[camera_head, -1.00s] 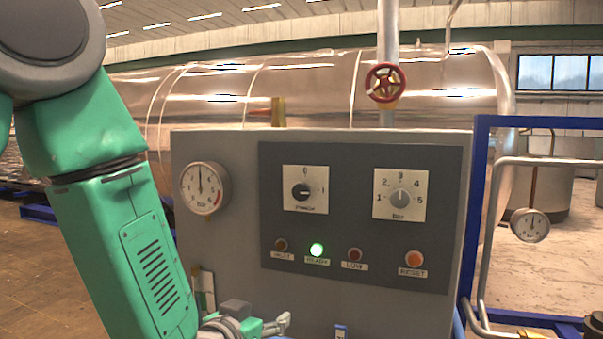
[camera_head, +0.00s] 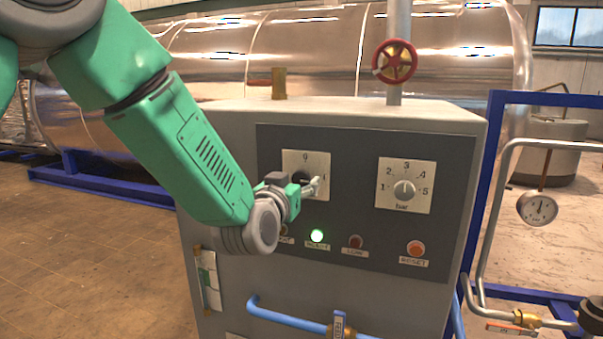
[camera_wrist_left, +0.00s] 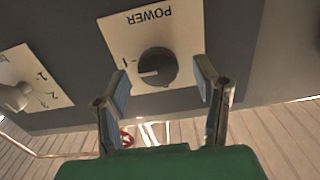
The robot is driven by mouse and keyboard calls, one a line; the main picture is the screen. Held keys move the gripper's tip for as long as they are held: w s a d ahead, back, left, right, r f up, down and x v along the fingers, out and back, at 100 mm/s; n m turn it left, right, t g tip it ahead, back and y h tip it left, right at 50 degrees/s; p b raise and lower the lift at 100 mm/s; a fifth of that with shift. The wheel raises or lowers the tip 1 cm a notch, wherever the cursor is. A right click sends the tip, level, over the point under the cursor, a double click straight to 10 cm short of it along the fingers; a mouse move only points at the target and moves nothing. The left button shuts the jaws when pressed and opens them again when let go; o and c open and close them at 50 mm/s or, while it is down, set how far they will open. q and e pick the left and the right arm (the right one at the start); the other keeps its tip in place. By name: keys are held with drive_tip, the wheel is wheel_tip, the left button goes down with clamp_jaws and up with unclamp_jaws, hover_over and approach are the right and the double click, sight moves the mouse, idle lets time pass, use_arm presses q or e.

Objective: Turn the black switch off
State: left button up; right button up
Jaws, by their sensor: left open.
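The black switch (camera_head: 304,178) is a round knob on a white plate on the grey control panel, partly covered by my left gripper in the head view. In the left wrist view the knob (camera_wrist_left: 157,66) shows upside down under the word POWER, its white mark turned toward the 1. My left gripper (camera_head: 313,187) is in front of the plate. In the wrist view its open fingers (camera_wrist_left: 162,84) stand on either side of the knob, with gaps and nothing held. My right gripper is in neither view.
A grey pressure dial (camera_head: 404,189) sits right of the switch. A blue pipe (camera_head: 290,314) juts out below the panel.

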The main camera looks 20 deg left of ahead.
use_arm(q)
drive_tip(key=shift+w+r, duration=0.1)
drive_tip(key=shift+w, duration=0.85)
drive_tip(key=shift+w+d, duration=0.1)
drive_tip(key=shift+w, duration=0.25)
drive_tip(key=c, duration=1.2)
